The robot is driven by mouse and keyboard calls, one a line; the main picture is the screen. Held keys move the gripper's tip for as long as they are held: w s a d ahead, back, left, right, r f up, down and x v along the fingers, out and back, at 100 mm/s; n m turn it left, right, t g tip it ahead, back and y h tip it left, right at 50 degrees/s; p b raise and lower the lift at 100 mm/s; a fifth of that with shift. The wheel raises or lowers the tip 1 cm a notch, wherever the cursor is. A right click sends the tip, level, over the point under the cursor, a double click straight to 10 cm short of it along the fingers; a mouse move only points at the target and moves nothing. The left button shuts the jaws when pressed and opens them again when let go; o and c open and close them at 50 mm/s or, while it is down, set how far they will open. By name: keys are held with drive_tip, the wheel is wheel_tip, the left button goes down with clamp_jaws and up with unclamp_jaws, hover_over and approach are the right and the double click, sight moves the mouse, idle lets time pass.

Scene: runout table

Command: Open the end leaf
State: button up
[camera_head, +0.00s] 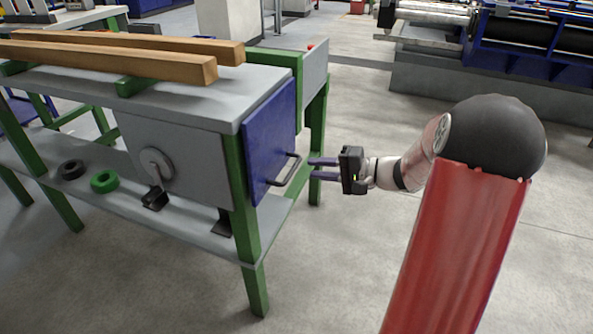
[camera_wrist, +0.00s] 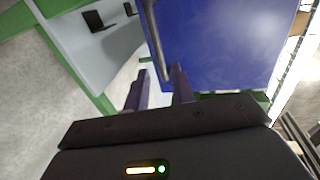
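The end leaf is a blue panel (camera_head: 269,135) upright at the end of the grey and green table; it appears to lie flat against that end. Its dark bar handle (camera_head: 284,170) stands out from the lower part of the panel. My gripper (camera_head: 310,168) is to the right of the handle, its two purple fingers pointing at it, apparently a little short of it. In the wrist view the blue leaf (camera_wrist: 225,45) fills the upper middle. The handle (camera_wrist: 156,42) runs down towards the gap between my open fingers (camera_wrist: 161,70). Nothing is held.
Two wooden beams (camera_head: 120,54) lie on the table top (camera_head: 95,88). A green ring (camera_head: 104,180) and a black ring (camera_head: 71,169) rest on the lower shelf (camera_head: 130,205). A green table leg (camera_head: 317,140) stands behind my fingers. The floor (camera_head: 340,255) around the table end is clear.

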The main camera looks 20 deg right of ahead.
sight(295, 165)
drive_tip(key=x, duration=0.7)
clamp_jaws()
